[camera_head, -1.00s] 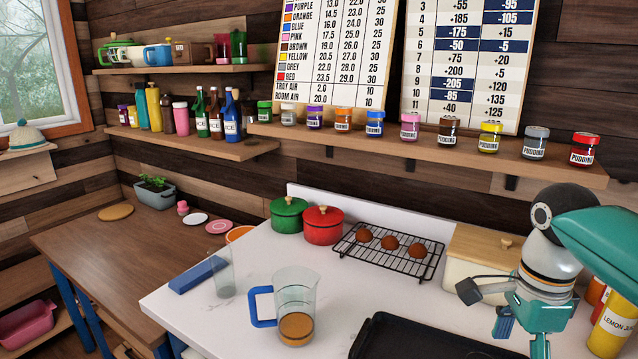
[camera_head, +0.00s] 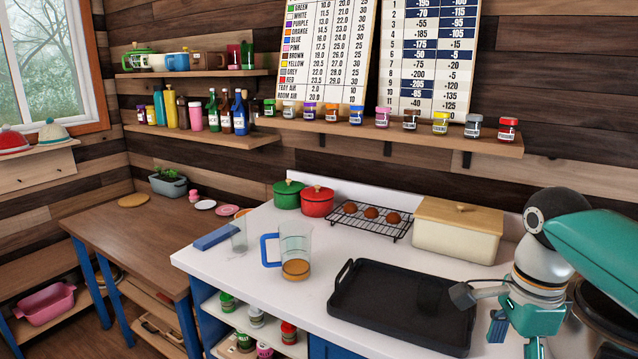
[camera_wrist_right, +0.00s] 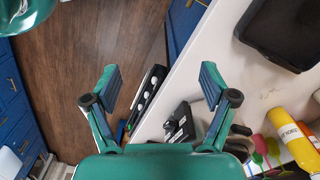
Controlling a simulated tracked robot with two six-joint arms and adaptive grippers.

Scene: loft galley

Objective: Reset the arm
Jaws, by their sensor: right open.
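My right gripper (camera_head: 517,342) hangs at the lower right of the head view, just right of the black tray, with its arm coming in from the right edge. In the right wrist view the same gripper (camera_wrist_right: 158,84) has its two fingers wide apart with nothing between them. Below the fingers are the wooden floor (camera_wrist_right: 100,40) and the edge of the white counter (camera_wrist_right: 195,60). My left gripper is not in view.
The black tray (camera_head: 395,305) lies on the counter, near a measuring jug (camera_head: 295,250) with brown liquid, a cooling rack (camera_head: 375,222) and a cream bread box (camera_head: 458,230).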

